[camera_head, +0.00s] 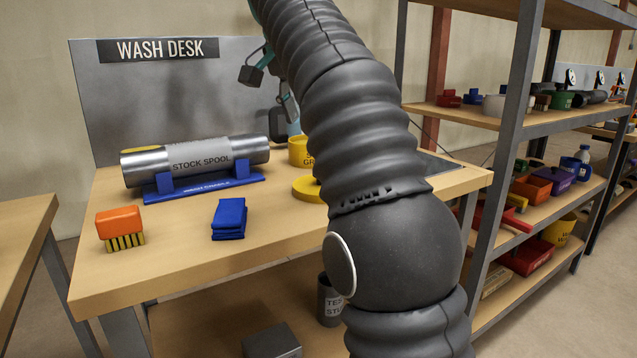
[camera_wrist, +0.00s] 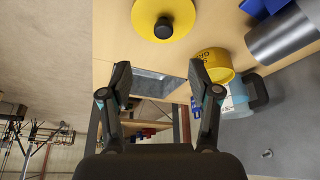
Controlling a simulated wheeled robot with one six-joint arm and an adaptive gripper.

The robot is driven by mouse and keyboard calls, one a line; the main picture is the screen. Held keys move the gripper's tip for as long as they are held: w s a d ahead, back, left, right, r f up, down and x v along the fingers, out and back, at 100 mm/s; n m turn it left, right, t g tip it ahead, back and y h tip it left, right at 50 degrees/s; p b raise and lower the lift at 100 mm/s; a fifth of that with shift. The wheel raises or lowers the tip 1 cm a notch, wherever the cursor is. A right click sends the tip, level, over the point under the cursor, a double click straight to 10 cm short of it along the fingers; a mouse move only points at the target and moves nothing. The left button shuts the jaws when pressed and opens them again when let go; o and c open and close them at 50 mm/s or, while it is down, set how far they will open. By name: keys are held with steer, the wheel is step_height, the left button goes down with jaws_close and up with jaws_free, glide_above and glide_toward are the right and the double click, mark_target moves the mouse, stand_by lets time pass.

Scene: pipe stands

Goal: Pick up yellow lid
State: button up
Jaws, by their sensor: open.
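The yellow lid (camera_head: 305,189) lies on the wash desk, partly hidden behind my arm in the head view. In the wrist view the yellow lid (camera_wrist: 148,30) shows at the top edge as a round disc with a black knob, cut off by the frame. My gripper (camera_wrist: 160,77) is open and empty, its two fingers spread apart. The lid is beyond the fingertips in that view, not between them. In the head view my gripper (camera_head: 270,90) is above the back of the desk, partly hidden by my arm.
A yellow tub (camera_head: 299,152) and a pale blue jug (camera_wrist: 237,98) stand close to the lid. A stock spool (camera_head: 200,157) rests on a blue cradle (camera_head: 205,188). A blue cloth (camera_head: 229,219) and orange brush (camera_head: 119,224) lie in front. Shelves (camera_head: 515,130) stand right.

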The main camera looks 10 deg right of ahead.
steer(key=shift+w+a+m, duration=0.25)
steer(key=shift+w+m, duration=0.1)
steer(key=shift+m, duration=0.05)
steer(key=b, duration=0.1)
glide_toward(307, 188)
steer(key=shift+w+d+f, duration=0.7)
steer(key=shift+d+f, duration=0.3)
steer(key=shift+f, duration=0.05)
steer(key=shift+w+d+f, duration=0.65)
steer(key=shift+d+f, duration=0.35)
steer(key=shift+d, duration=0.05)
steer(key=shift+w+d+f, duration=0.7)
steer(key=shift+d+f, duration=0.3)
steer(key=shift+f, duration=0.05)
jaws_close()
steer(key=shift+r, duration=0.1)
